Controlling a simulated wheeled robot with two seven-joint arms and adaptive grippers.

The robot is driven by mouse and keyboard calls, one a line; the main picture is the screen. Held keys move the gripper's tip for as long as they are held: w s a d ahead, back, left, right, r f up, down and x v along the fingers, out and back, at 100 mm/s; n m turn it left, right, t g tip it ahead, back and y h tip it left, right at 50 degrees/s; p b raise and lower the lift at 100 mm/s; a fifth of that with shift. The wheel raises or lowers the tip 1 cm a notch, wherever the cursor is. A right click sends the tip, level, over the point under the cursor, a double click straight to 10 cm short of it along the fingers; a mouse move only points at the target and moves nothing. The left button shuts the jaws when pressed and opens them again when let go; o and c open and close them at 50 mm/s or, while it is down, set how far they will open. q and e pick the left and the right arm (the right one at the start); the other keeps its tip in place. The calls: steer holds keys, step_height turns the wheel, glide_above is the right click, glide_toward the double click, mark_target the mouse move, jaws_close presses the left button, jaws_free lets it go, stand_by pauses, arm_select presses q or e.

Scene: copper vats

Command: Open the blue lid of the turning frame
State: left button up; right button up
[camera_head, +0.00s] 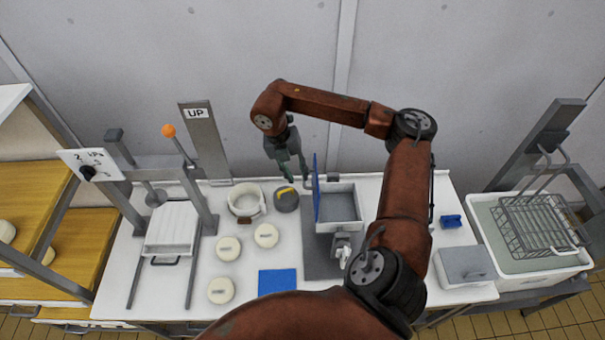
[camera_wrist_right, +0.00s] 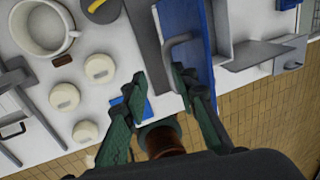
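The turning frame is an open grey box (camera_head: 341,222) on a dark grey mat on the white table. Its blue lid (camera_head: 317,188) stands upright at the box's left side and also shows in the right wrist view (camera_wrist_right: 187,22). A grey bar handle (camera_wrist_right: 168,52) sticks out from the lid's outer face. My right gripper (camera_head: 292,174) has green fingers and hangs just left of the lid, near the handle. In the right wrist view its fingers (camera_wrist_right: 160,82) are apart with nothing between them. Contact with lid or handle cannot be told. My left gripper is not in view.
Left of the frame are a white pot (camera_head: 247,202), a dark round pot (camera_head: 286,200), several cheese rounds (camera_head: 266,235) and a blue mat (camera_head: 277,282). A press (camera_head: 171,226) stands further left. A white basin (camera_head: 482,232) with a wire basket is at right.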

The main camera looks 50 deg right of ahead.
steer(key=w+a, duration=0.1)
steer(key=w+a+r+p, duration=0.1)
steer(key=w+a, duration=0.1)
steer(key=shift+a+r, duration=0.25)
steer(key=shift+r, duration=0.05)
stand_by(0.3)
steer(key=shift+w, duration=0.1)
stand_by(0.3)
steer(key=v, duration=1.2)
steer(key=shift+d, duration=0.1)
steer(key=shift+c, duration=0.6)
